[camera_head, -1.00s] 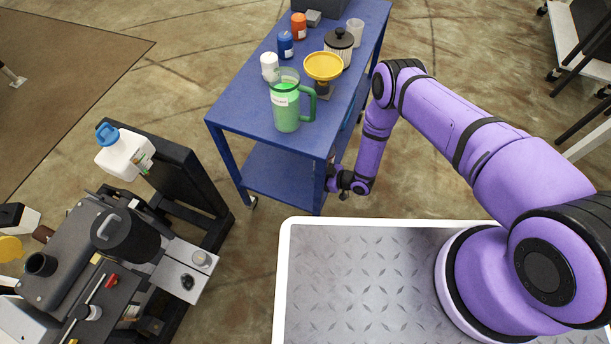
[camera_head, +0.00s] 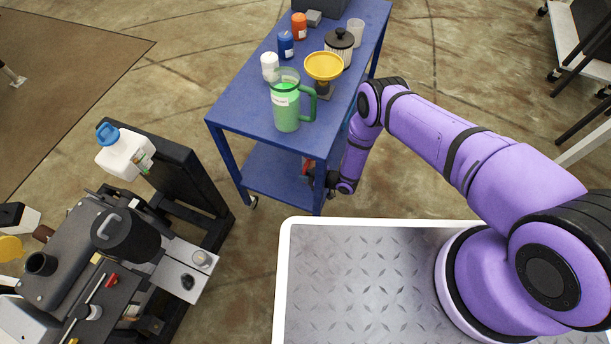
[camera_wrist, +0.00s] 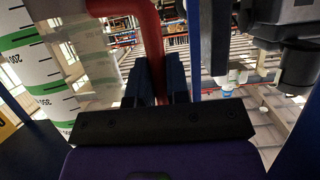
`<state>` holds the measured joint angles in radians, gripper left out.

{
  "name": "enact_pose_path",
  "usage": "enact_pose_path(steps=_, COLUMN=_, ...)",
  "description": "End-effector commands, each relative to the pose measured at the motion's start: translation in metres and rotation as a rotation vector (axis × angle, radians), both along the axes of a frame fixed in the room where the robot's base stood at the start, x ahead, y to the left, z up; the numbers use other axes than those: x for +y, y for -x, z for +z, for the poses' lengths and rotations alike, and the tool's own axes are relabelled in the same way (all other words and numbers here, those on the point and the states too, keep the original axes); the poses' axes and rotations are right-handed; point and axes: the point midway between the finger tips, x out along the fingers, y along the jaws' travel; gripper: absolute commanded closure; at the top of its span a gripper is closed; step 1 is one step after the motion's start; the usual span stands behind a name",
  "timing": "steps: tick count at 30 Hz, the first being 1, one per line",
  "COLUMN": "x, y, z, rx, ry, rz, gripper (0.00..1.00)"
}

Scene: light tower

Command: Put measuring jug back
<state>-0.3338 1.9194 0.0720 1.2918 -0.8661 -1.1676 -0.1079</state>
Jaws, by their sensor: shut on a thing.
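My gripper (camera_wrist: 154,88) is shut on the red handle of the measuring jug (camera_wrist: 45,75), seen in the wrist view. The jug's clear-white wall with green bands and black scale marks fills the left side. In the head view my gripper (camera_head: 313,179) is at the right side of the blue cart (camera_head: 232,112), level with the space under its top. A small red part, likely the jug's handle, shows there beside a cart leg; the rest of the jug is hidden under the cart top.
The cart top holds a green handled pitcher (camera_head: 286,108), a yellow funnel (camera_head: 323,66), a black-lidded jar (camera_head: 339,45) and several small bottles. The visible lower shelf (camera_head: 268,172) is bare. A dark machine with a white jug (camera_head: 123,155) stands left.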

Motion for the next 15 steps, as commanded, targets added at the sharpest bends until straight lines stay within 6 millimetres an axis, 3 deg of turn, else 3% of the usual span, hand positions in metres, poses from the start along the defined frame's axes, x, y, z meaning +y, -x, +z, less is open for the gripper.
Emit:
enact_pose_path(steps=5, x=0.0001, y=-0.0001, z=-0.0025, rx=0.0, ry=-0.001, rz=0.0, gripper=1.0)
enact_pose_path(steps=6, x=0.0001, y=0.0001, z=-0.0023, rx=0.0, ry=0.0, rz=0.0, gripper=0.75)
enact_pose_path(steps=8, x=0.0001, y=0.0, z=-0.0022, rx=0.0, ry=0.0, rz=0.0, gripper=0.61)
enact_pose_path(steps=15, x=0.0, y=0.0001, z=-0.0022, rx=0.0, ry=0.0, rz=0.0, gripper=0.58)
